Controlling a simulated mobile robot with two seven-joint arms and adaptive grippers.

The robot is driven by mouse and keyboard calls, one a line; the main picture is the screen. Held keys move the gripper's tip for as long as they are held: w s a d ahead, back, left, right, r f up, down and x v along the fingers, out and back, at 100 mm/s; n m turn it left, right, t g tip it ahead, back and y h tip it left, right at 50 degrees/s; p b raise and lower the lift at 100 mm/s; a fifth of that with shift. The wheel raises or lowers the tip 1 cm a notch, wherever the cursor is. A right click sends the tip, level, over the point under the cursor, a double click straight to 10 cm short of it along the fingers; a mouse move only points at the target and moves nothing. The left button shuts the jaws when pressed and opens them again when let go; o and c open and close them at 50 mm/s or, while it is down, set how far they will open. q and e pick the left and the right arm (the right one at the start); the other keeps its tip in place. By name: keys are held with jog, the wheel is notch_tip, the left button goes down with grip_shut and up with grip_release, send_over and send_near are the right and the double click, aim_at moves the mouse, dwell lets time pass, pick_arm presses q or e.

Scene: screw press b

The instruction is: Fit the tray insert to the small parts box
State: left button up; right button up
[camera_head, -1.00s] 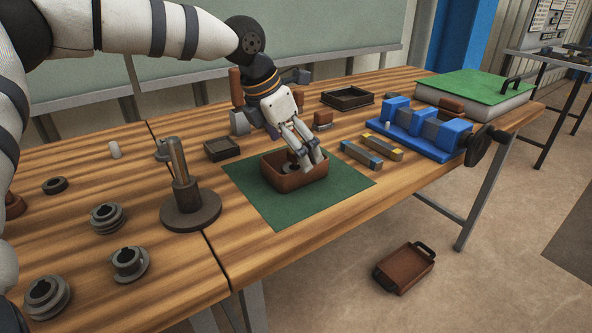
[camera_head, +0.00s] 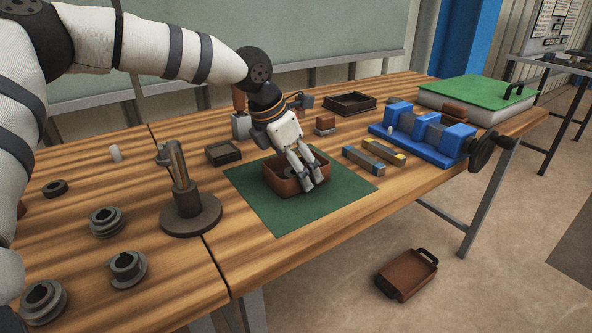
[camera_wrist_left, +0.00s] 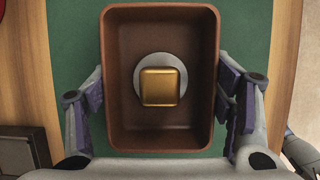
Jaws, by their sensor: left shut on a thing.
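The small brown open box (camera_head: 281,184) stands on the green mat. My left gripper (camera_head: 309,184) reaches down over it from behind. In the wrist view the finger pads are on the outer left and right sides of the brown box (camera_wrist_left: 160,145), shut on it. Inside lies a pale round disc (camera_wrist_left: 161,60) with a gold square block (camera_wrist_left: 160,87) over it. A small dark open tray (camera_head: 223,152) sits left of the mat, and a larger dark tray (camera_head: 349,103) stands farther back; I cannot tell which is the insert.
A post on a round base (camera_head: 190,212) stands left of the mat. A blue vise (camera_head: 425,135) and two bars (camera_head: 383,151) lie to the right. Several grey pulleys (camera_head: 106,221) are at the left. A brown handled tray (camera_head: 407,274) lies on the floor.

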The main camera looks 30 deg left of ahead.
aim_at(298, 153)
pick_arm(q)
notch_tip(298, 153, up, 4)
jog(key=shift+f, duration=0.2)
jog(key=s+d+r+p, duration=0.4)
jog(key=s+d+r, duration=0.2)
jog(key=s+r, duration=0.3)
jog(key=s, duration=0.3)
jog(key=shift+s+r, duration=0.2)
jog(key=shift+s, duration=0.1)
pick_arm(e)
jog(key=w+r+t, duration=0.2)
jog(key=w+r, duration=0.3)
jog(key=shift+w, duration=0.2)
pick_arm(q)
jog(key=o, duration=0.6)
jog(key=c, duration=0.6)
